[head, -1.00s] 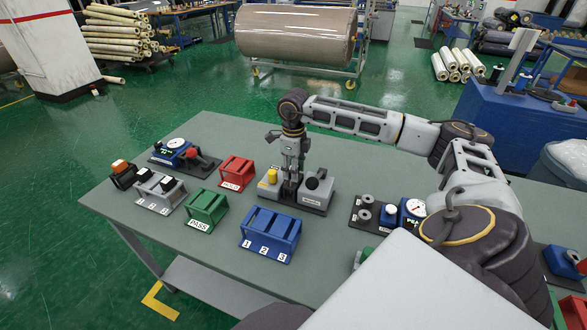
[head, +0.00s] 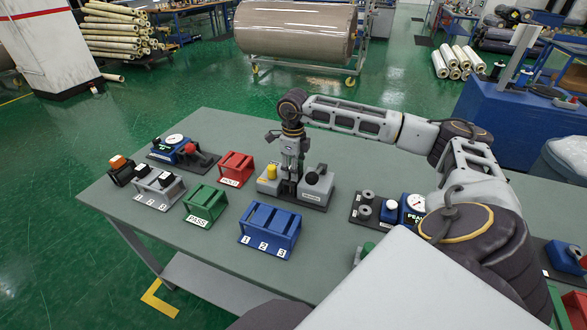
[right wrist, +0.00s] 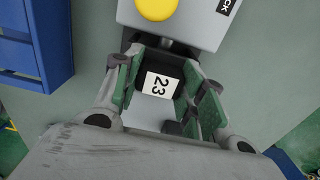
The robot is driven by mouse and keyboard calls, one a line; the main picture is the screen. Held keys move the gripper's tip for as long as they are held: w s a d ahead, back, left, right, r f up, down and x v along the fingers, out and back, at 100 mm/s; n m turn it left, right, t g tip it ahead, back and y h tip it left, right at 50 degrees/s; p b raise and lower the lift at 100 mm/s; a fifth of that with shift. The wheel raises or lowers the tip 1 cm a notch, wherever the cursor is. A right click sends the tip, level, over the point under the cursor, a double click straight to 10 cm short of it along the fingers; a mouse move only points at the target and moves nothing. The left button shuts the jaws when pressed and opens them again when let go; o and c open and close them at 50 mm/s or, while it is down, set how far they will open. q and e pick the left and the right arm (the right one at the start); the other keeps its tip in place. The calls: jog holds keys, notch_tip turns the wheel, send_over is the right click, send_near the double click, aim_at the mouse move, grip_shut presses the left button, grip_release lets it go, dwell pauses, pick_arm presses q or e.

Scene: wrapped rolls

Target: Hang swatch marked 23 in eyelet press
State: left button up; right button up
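The swatch marked 23 is a dark piece with a white label (right wrist: 158,85), in the right wrist view. I take this station for the eyelet press. Its grey housing (right wrist: 195,22) is just beyond the fingertips in the right wrist view. Whether the swatch touches the station is hidden. My left gripper is not in view.
A blue rack (head: 270,229) numbered 1 to 3 stands in front of the station. A red bin (head: 236,168), a green PASS bin (head: 205,204), a grey numbered rack (head: 160,190) and a gauge (head: 175,140) stand left. Another gauge station (head: 411,207) stands right.

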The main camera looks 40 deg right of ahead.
jog(key=o, duration=0.5)
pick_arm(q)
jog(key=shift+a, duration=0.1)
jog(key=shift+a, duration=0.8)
pick_arm(e)
jog(key=shift+d+r, duration=0.1)
jog(key=shift+r, duration=3.8)
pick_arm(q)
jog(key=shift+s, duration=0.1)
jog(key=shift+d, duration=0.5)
